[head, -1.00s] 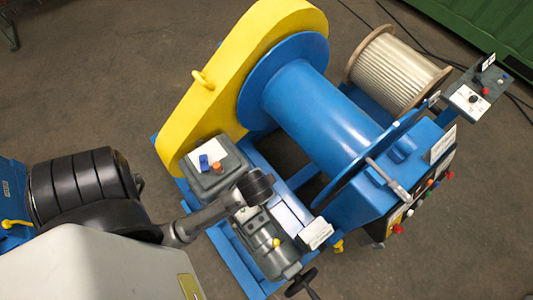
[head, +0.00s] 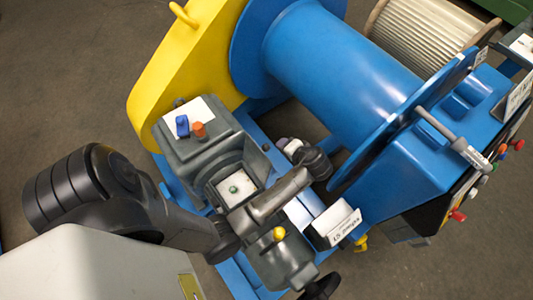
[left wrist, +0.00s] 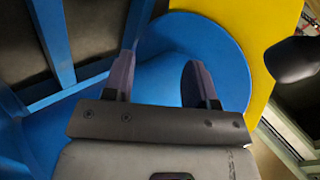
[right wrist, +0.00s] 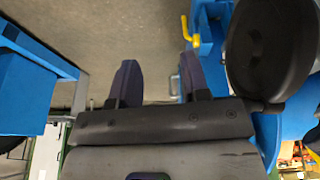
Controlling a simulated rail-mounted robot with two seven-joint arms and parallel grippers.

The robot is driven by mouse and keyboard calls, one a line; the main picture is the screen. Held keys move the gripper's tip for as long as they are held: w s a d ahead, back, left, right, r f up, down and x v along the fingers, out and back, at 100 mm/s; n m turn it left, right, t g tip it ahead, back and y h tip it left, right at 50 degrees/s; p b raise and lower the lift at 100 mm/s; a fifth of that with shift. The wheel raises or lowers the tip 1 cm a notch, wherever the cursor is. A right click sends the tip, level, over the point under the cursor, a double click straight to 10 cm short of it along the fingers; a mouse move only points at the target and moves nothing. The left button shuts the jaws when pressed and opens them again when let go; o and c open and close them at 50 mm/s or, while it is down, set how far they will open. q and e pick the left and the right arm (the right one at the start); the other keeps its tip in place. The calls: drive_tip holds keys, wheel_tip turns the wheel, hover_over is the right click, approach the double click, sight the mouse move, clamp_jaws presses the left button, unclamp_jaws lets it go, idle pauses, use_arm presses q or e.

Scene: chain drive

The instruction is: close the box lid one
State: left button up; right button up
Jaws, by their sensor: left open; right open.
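A grey box (head: 205,140) stands beside the yellow guard in the head view, with a blue and an orange knob on its white top plate. I cannot tell which part is box lid one. My left arm reaches in from the left over the grey machinery; its fingertips are not clear there. In the left wrist view my left gripper (left wrist: 160,78) is open and empty, facing a blue round flange (left wrist: 225,60). My right gripper (right wrist: 158,80) is open and empty.
A blue drum (head: 340,55) and blue control cabinet (head: 400,155) fill the right side. The yellow guard (head: 185,60) stands behind the box. A white label block (head: 338,224), yellow knob (head: 279,233) and dark handwheel (head: 322,287) lie near the front. Bare floor (head: 60,80) is at left.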

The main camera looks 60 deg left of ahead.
sight(267, 147)
use_arm(q)
drive_tip(key=s+r+g+y, duration=0.1)
drive_tip(key=s+g+y, duration=0.1)
drive_tip(key=g+y, duration=0.1)
drive_tip(key=s+r+g+y, duration=0.1)
drive_tip(key=s+g+y, duration=0.1)
drive_tip(key=y, duration=0.4)
drive_tip(key=s+r+n+g+y, duration=0.1)
drive_tip(key=s+r+g+y, duration=0.1)
drive_tip(key=g+y, duration=0.2)
drive_tip(key=shift+s+a+r+y+b, duration=0.15)
drive_tip(key=shift+a+y+b, duration=0.25)
drive_tip(key=shift+y, duration=0.3)
drive_tip(key=shift+x, duration=0.85)
use_arm(e)
drive_tip(key=shift+f, duration=1.3)
use_arm(q)
drive_tip(key=shift+c, duration=0.3)
clamp_jaws()
use_arm(e)
drive_tip(key=shift+a, duration=0.1)
